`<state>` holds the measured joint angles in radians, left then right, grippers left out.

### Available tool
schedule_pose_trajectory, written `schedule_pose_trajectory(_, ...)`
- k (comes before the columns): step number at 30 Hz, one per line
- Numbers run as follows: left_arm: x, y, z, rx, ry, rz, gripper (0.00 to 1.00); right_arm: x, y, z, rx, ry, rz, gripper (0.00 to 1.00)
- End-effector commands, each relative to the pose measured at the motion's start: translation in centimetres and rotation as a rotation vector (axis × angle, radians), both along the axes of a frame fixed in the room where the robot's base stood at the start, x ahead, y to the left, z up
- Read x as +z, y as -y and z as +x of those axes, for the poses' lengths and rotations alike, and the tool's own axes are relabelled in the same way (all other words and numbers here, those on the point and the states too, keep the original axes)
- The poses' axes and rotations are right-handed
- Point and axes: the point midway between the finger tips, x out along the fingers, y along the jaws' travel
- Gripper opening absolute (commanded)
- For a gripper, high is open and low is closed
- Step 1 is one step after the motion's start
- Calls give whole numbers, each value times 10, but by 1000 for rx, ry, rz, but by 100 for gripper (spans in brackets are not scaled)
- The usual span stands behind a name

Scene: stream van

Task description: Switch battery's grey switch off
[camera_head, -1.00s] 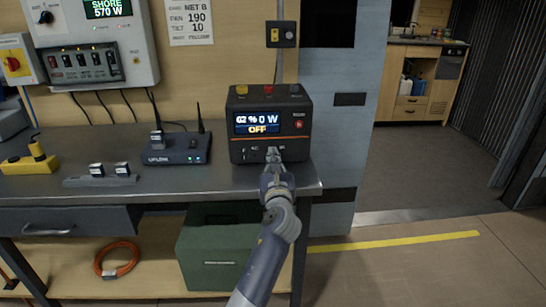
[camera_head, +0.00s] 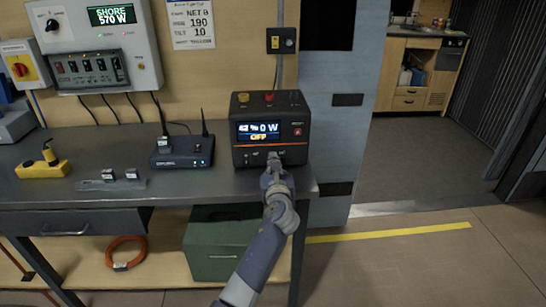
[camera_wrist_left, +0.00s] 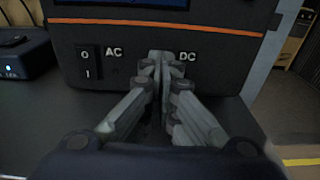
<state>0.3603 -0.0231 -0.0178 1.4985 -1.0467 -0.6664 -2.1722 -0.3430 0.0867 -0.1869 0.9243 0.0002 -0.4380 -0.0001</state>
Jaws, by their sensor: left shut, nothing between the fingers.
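The battery (camera_head: 290,113) is a dark box with an orange stripe and a lit screen (camera_head: 258,131) reading OFF, on the bench's right end. My left gripper (camera_head: 273,161) is shut and empty at its lower front. In the left wrist view, its fingertips (camera_wrist_left: 163,62) meet at the battery's front panel (camera_wrist_left: 225,50), between the AC and DC labels. I cannot tell whether they touch it. A black rocker (camera_wrist_left: 88,62) marked O and I sits left of AC. No grey switch shows clearly; the fingers hide the panel beside DC. My right gripper is out of view.
The metal bench (camera_head: 215,182) also holds a router (camera_head: 182,155) left of the battery and a yellow device (camera_head: 42,169) at far left. A green box (camera_head: 212,250) stands below. Open floor (camera_head: 400,270) lies to the right.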

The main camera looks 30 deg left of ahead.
Motion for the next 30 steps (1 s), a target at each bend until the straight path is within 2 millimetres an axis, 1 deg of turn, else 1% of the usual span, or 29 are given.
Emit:
schedule_pose_trajectory(1, 12, -3, 3, -2, 12, 6, 0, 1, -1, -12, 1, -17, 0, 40)
schedule_pose_trajectory(8, 10, -3, 2, -1, 16, 7, 0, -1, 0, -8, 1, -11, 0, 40)
schedule_pose_trajectory(11, 11, 0, -2, -2, 17, 7, 0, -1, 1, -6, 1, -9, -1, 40)
schedule_pose_trajectory(14, 10, 6, -12, -2, 15, 6, 0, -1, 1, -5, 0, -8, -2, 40)
schedule_pose_trajectory(24, 10, 33, -58, -2, 6, 1, 0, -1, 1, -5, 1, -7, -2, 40)
schedule_pose_trajectory(30, 11, 41, -72, -1, 5, 2, 0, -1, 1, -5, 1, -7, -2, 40)
